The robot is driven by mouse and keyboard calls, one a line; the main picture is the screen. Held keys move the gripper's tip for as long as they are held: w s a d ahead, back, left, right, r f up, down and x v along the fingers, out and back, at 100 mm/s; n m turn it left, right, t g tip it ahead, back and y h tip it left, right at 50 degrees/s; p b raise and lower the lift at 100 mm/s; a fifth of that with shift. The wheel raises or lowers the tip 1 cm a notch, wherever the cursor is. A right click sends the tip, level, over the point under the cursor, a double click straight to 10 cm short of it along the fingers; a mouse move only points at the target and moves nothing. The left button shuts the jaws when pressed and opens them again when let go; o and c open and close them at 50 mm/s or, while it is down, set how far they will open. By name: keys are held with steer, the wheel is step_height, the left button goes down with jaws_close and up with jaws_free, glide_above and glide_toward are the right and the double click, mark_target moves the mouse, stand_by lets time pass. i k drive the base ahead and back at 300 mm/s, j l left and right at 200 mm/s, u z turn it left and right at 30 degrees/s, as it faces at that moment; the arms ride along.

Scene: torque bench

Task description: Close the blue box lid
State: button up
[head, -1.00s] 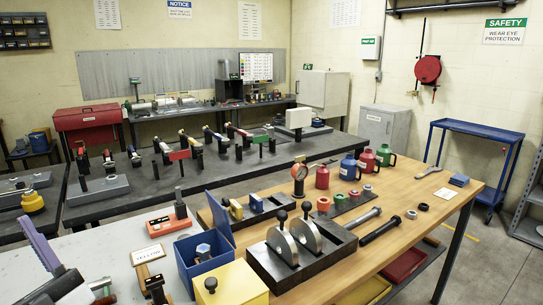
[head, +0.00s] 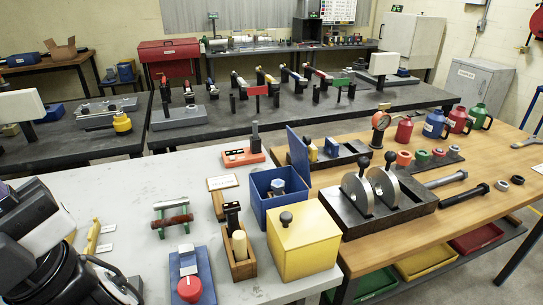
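The blue box (head: 260,204) stands on the light grey table near its right edge, open at the top. Its blue lid (head: 298,156) stands up, tilted slightly, along the box's right side. A grey hex-headed part (head: 278,185) shows inside the box. Part of my black and white arm fills the lower left corner, well left of the box. I cannot make out my gripper's fingers in the head view.
A yellow box (head: 302,245) with a black knob stands just in front of the blue box. A wooden holder (head: 240,268) and a red knob on a blue base (head: 189,288) stand to its left. A black fixture with metal discs (head: 357,193) is close at right.

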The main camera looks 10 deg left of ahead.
mark_target(298, 148)
steer(key=i+l+u, duration=0.1)
steer(key=l+u, duration=0.2)
steer(key=u, duration=0.2)
steer(key=l+u, duration=0.65)
steer(key=l, duration=0.25)
steer(key=k+l+u, duration=0.2)
steer(key=l, duration=0.75)
steer(key=k+l, duration=0.1)
steer(key=l, duration=0.4)
steer(key=j+u, duration=0.6)
steer(key=j, duration=0.1)
